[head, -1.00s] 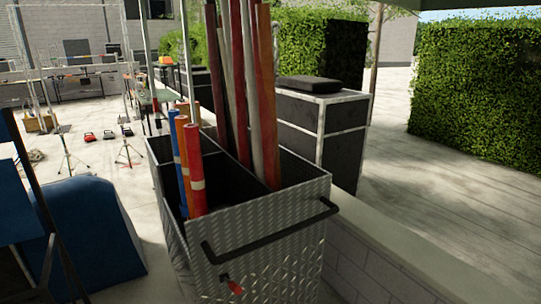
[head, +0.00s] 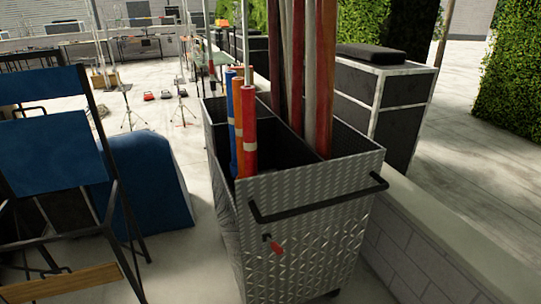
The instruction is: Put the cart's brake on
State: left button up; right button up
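The cart (head: 310,235) is a tall metal box with a diamond-plate surface, standing upright in the middle of the head view. A black push handle (head: 318,200) runs across its near side near the top. Below the handle's left end is a small red lever (head: 277,249) with a black mount, which looks like the brake lever. Red, blue and orange rolls (head: 249,135) and several long poles (head: 326,80) stand in the cart's compartments. A wheel shows partly at the bottom edge. Neither of my grippers is in view.
A low block wall (head: 425,255) runs along the cart's right side, with a dark case (head: 375,100) behind. A blue folding chair (head: 55,150) and a blue covered object (head: 150,185) stand to the left. Pale floor is open between them and the cart.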

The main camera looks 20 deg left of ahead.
aim_at(275, 247)
jog(key=i+u, duration=0.1)
jog(key=u, duration=0.3)
jog(key=i+u, duration=0.15)
jog(key=u, duration=0.25)
jog(key=i+l+u, duration=0.1)
jog(key=u, duration=0.3)
